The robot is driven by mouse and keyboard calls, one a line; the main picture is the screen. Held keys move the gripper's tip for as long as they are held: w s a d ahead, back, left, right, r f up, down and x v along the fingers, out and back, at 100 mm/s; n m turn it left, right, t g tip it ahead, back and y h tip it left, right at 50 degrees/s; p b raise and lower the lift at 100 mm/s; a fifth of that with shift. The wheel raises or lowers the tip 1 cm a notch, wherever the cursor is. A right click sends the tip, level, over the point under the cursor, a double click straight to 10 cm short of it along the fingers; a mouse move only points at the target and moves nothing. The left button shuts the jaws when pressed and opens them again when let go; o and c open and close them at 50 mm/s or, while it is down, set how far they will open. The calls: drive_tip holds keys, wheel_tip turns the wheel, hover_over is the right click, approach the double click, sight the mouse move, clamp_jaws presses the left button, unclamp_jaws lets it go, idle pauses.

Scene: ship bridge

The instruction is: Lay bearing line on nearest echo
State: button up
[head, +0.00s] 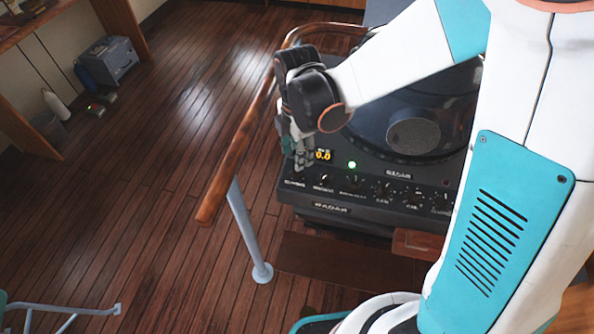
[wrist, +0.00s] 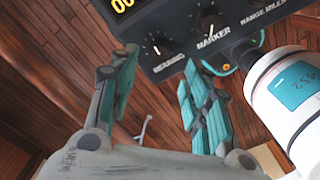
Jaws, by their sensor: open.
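The radar console (head: 345,212) has a dark round screen (head: 455,110), partly hidden by my arm; I cannot make out an echo or bearing line on it. A small orange display (head: 323,155) reads 0.0. The bearing knob (wrist: 157,47) is on the console's front left in the wrist view, with the marker knob (wrist: 208,22) to its right. My gripper (head: 300,155) is over the left end of the panel. In the wrist view my gripper (wrist: 157,62) is open, with nothing between its fingers, and the bearing knob shows just beyond the fingertips. Contact cannot be told.
A wooden handrail (head: 238,150) on a pale post (head: 248,230) curves around the console's left side. A lit green lamp (head: 352,165) is on the panel, above a row of several knobs. A grey box (head: 108,60) stands far left.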

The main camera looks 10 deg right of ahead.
wheel_tip(320, 180, down, 7)
drive_tip(key=b, duration=0.4)
clamp_jaws()
